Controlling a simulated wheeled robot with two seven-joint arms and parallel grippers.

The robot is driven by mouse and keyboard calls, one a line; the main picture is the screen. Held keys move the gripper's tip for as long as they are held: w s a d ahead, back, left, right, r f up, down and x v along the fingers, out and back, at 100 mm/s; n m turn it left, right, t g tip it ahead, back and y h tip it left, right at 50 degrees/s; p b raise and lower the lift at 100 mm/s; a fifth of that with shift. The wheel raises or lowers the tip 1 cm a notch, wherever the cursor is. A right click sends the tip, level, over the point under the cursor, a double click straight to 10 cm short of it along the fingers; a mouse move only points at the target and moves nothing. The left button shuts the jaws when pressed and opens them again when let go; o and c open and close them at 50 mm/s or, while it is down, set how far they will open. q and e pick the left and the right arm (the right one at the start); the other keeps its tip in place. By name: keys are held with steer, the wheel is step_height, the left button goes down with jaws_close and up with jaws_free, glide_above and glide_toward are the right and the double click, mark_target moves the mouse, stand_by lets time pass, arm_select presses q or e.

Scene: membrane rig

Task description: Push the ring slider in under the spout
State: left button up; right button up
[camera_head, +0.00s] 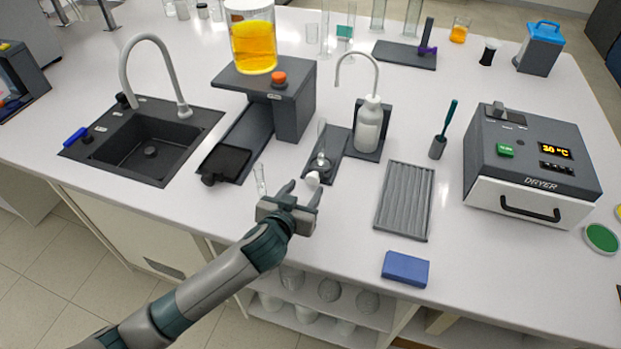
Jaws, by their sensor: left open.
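The ring slider (319,164) looks like a small clear ring piece with a white knob (313,178) at its front, on a dark rail plate (334,144). A narrow clear glass piece stands at it. The spout (357,54) is a thin curved tube rising from a white bottle (369,125) and bending left, its tip above the rail's far part. The slider sits at the near end of the rail, in front of the spout tip. My left gripper (302,192) is open and empty, its fingers pointing away just in front of the knob; contact cannot be told.
A stand (297,104) with a jar of orange liquid (254,42) and a low dark tray (226,161) is left of the rail. A small clear vial (260,179) stands near my gripper's left. A ribbed grey rack (405,200) and blue block (405,268) are right.

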mark_target(312, 180)
arm_select(q)
steer(key=shift+p+x, duration=0.6)
steer(key=shift+x, duration=2.4)
steer(key=shift+c, duration=0.7)
jaws_close()
steer(key=w+d+b, duration=0.1)
steer(key=w, duration=0.3)
steer(key=w+d+b, duration=0.1)
steer(key=w+b, duration=0.1)
steer(key=w, duration=0.2)
steer(key=w+d+b, duration=0.1)
steer(key=w+b, duration=0.1)
steer(key=w, duration=0.2)
steer(key=shift+d+f, duration=0.15)
steer(key=shift+d, duration=0.25)
steer(key=shift+w+d+b, duration=0.1)
steer(key=shift+w+b, duration=0.2)
steer(key=shift+b, duration=0.05)
steer(key=shift+r, duration=0.3)
